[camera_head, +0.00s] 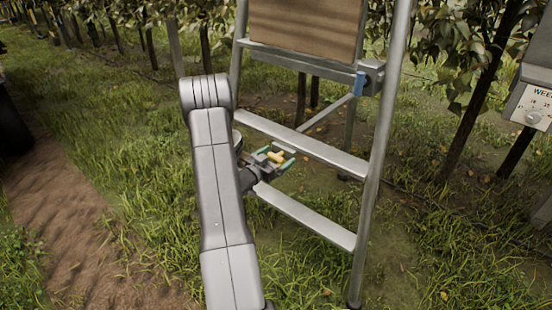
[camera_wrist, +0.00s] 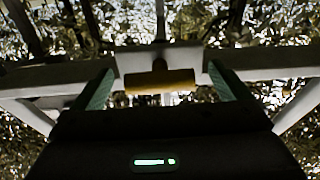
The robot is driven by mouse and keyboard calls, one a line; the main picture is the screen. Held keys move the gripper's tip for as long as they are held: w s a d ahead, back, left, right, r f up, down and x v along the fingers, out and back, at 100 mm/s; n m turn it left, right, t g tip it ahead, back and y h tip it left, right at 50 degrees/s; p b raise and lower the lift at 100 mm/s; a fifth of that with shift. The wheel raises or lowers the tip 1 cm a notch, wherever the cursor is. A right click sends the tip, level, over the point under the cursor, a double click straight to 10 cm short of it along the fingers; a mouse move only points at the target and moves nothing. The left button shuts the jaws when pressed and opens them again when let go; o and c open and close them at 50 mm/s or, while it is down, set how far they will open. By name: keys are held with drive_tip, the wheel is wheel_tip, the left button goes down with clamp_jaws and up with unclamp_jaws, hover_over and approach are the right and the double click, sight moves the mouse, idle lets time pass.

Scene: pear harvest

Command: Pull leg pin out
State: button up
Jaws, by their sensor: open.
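The leg pin (camera_wrist: 160,81) has a yellow T-shaped handle on a short dark stem. In the wrist view it sits against a pale metal bar of the ladder. My gripper (camera_wrist: 160,74) is open, with one green-padded finger on each side of the handle and a visible gap at both ends. In the head view the yellow handle (camera_head: 275,156) shows between the fingers of my gripper (camera_head: 281,155), near the ladder's middle rungs. The pin's seat in the ladder is hidden there.
The metal ladder (camera_head: 380,140) stands on grass, with a brown panel (camera_head: 305,25) at its top and a blue-handled fitting (camera_head: 360,84) on its right side. Trees line the back.

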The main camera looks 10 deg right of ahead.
drive_tip(key=c, duration=1.3)
drive_tip(key=v, duration=0.4)
drive_tip(key=shift+s+a, duration=0.1)
drive_tip(key=shift+s+f, duration=0.1)
drive_tip(key=o, duration=1.3)
drive_tip(key=shift+a, duration=0.15)
drive_tip(key=p+v, duration=0.2)
drive_tip(key=v, duration=1.1)
drive_tip(key=shift+s+a, duration=0.25)
drive_tip(key=shift+a, duration=0.1)
